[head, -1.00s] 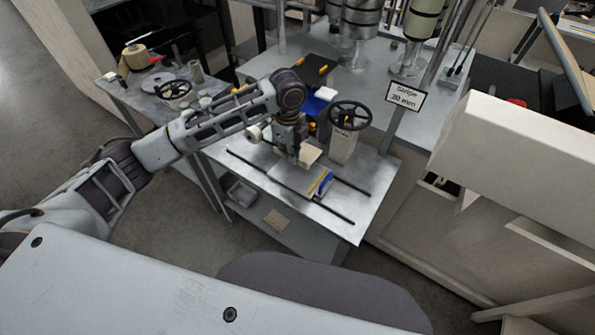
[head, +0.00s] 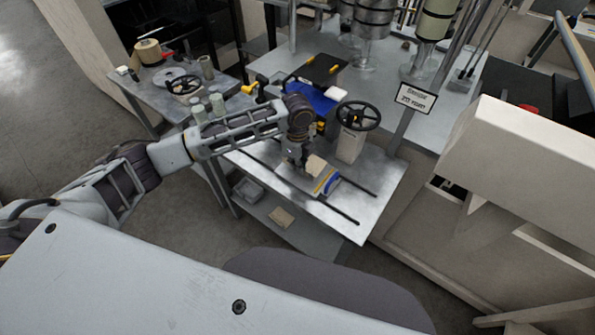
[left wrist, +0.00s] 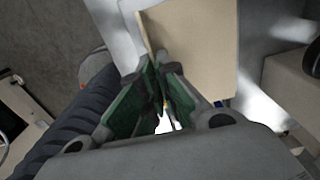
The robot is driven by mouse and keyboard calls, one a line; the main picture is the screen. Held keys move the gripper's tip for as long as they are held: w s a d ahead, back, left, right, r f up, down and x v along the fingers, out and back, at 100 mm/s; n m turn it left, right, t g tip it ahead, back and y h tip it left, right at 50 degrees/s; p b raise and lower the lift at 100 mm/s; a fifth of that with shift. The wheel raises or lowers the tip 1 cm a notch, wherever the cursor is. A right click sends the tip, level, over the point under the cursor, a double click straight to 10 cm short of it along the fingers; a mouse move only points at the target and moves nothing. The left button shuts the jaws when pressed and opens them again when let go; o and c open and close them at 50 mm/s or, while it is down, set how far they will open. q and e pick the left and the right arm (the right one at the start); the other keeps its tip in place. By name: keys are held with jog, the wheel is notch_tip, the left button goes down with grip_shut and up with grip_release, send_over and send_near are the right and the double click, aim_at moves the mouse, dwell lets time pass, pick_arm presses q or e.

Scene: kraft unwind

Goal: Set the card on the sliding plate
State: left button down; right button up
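The card is a tan, stiff rectangle (head: 315,165) at my left gripper, over the sliding plate in the head view. In the left wrist view the card (left wrist: 205,35) fills the upper middle. My left gripper (head: 300,164) points down over the plate; its green-padded fingers (left wrist: 160,72) nearly meet at the card's near edge and appear to pinch it. The sliding plate (head: 297,181) is grey, on the table's dark rails, with a yellow and blue piece (head: 328,183) at its right end. Whether the card touches the plate is unclear. My right gripper is out of view.
A black handwheel (head: 358,116) on a pale post stands just behind the plate. A sign (head: 416,97) stands to the right. A blue tray (head: 310,98) lies behind my arm. The table's front right (head: 365,205) is clear. A bin and another tan piece are on the lower shelf.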

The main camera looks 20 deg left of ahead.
pick_arm(q)
jog(key=shift+f, duration=1.85)
jog(key=shift+f, duration=0.1)
jog(key=c, duration=2.2)
grip_release()
jog(key=o, duration=0.6)
jog(key=shift+c, duration=0.2)
jog(key=shift+r+b, duration=0.5)
jog(key=shift+r, duration=5.6)
